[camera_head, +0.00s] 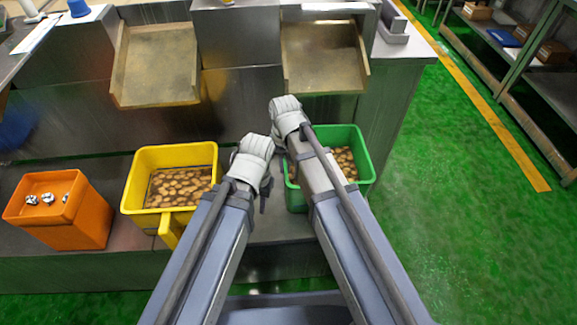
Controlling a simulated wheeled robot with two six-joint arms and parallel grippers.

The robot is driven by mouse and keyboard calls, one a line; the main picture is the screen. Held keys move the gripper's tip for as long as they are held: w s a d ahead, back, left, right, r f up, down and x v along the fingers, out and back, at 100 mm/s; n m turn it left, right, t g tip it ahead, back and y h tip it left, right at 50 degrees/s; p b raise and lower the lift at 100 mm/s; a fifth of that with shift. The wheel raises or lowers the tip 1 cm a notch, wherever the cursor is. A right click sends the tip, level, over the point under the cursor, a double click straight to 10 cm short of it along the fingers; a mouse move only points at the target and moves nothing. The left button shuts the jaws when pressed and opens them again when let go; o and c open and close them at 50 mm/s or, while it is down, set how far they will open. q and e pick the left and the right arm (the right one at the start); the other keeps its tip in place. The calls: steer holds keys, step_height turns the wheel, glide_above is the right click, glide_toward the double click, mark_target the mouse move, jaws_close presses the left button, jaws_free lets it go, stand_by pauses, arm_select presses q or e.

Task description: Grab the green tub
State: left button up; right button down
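The green tub (362,158) stands on the low metal ledge, right of centre, filled with brown, potato-like lumps. My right arm crosses over the tub and hides much of its left and front. My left gripper (265,188) is by the tub's left side, pointing down, and its dark fingers are small and partly hidden by its white wrist. I cannot tell whether it touches the tub. My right gripper (278,138) is near the tub's back left corner, mostly hidden behind its wrist and arm. The opening of either gripper is unclear.
A yellow tub (140,182) of similar lumps stands to the left, and an orange bin (75,232) with small white-and-dark pieces is farther left. Two metal chutes (155,65) (325,60) hang above the ledge. Green floor (455,220) is clear at right, before a shelf rack (520,85).

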steer(key=shift+r+p, duration=4.5)
steer(key=shift+r, duration=0.25)
steer(key=shift+s, duration=0.1)
